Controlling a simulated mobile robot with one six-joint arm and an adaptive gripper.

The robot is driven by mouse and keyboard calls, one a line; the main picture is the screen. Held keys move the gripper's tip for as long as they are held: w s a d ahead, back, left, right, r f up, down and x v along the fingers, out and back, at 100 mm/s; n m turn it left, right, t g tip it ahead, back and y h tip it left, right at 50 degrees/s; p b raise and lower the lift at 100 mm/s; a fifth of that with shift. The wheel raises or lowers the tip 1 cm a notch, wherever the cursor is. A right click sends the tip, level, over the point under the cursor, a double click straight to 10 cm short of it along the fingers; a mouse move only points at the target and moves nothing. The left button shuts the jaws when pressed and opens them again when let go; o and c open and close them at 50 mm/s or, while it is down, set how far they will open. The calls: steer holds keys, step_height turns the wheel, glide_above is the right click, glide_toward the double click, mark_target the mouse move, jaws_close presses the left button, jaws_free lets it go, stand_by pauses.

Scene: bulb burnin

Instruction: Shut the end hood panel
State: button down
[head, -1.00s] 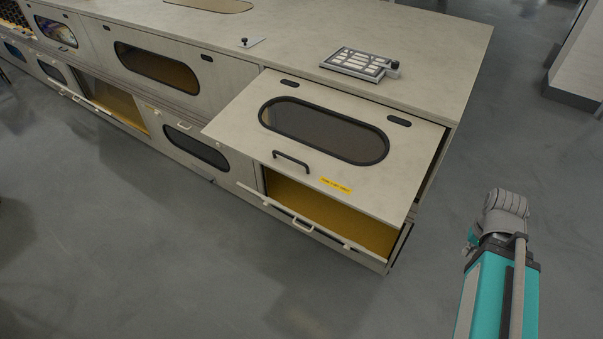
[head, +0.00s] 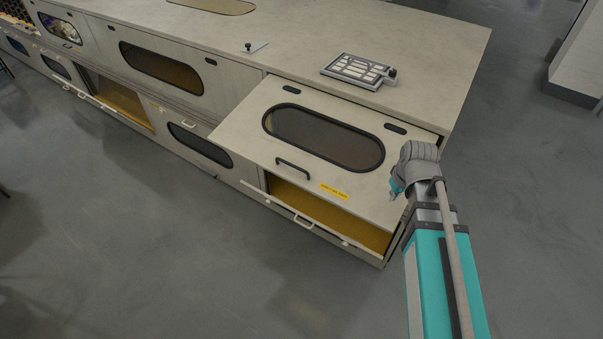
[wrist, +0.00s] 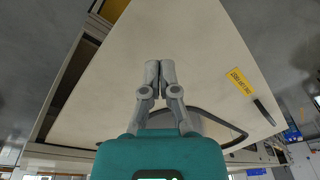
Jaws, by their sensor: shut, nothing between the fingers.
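The end hood panel (head: 250,130) is a cream panel with a dark oval window (head: 323,138), a black bar handle (head: 292,168) and a yellow label (head: 333,191). It stands swung outward, its lower edge away from the bench front, with an ochre interior showing below. In the wrist view the panel's cream face (wrist: 100,90) fills the middle behind the fingers. My gripper (wrist: 160,66) is shut and empty, its fingertips over that face; I cannot tell whether they touch. In the head view my wrist hides the panel's right edge and the fingers are not clear.
A lower flap (head: 287,212) with a pale handle hangs open below the panel.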

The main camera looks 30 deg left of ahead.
steer(key=s+a+r+n+p, duration=0.2)
steer(key=a+r, duration=0.1)
steer(key=a, duration=0.5)
steer(key=s+a+r+n+y+p, duration=0.1)
steer(key=s+a+r+n+p, duration=0.1)
steer(key=a, duration=0.6)
steer(key=s+a+r+n+y+p, duration=0.1)
steer(key=a+r+n+p, duration=0.3)
steer(key=a, duration=0.4)
steer(key=shift+s+r, duration=0.2)
steer(key=shift+s, duration=0.45)
steer(key=shift+a+f, duration=0.1)
steer(key=b, duration=1)
glide_above(300, 185)
steer(key=s, duration=0.1)
step_height(300, 185, down, 10)
steer(key=shift+w+d+f+b, duration=0.1)
steer(key=shift+w+f+b, duration=0.05)
steer(key=shift+f+b, duration=0.75)
steer(key=shift+w+d+f+b, duration=0.1)
steer(key=shift+w+f+b, duration=0.05)
steer(key=shift+f+b, duration=0.7)
